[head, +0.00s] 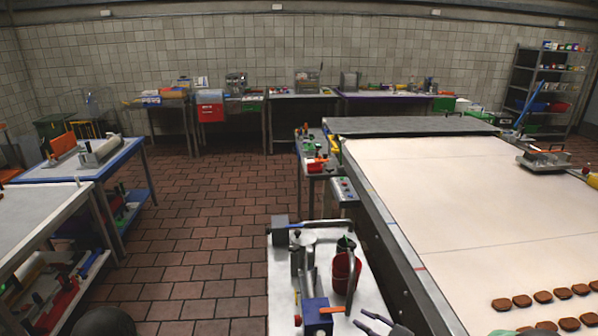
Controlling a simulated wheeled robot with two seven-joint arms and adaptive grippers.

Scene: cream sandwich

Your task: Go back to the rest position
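My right gripper (364,318) shows at the bottom edge, right of centre, low beside the small white cart. Its fingers point left and stand apart, with nothing visible between them. Most of the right arm is out of the picture. My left gripper is not in view. A dark rounded shape at the bottom left edge is cut off, and I cannot tell what it is.
The white cart (283,270) carries a metal device and a red container (345,272). A wide conveyor table (440,205) with rows of brown biscuits (543,297) fills the right. Worktables (75,172) stand at left. The tiled floor (205,220) between is clear.

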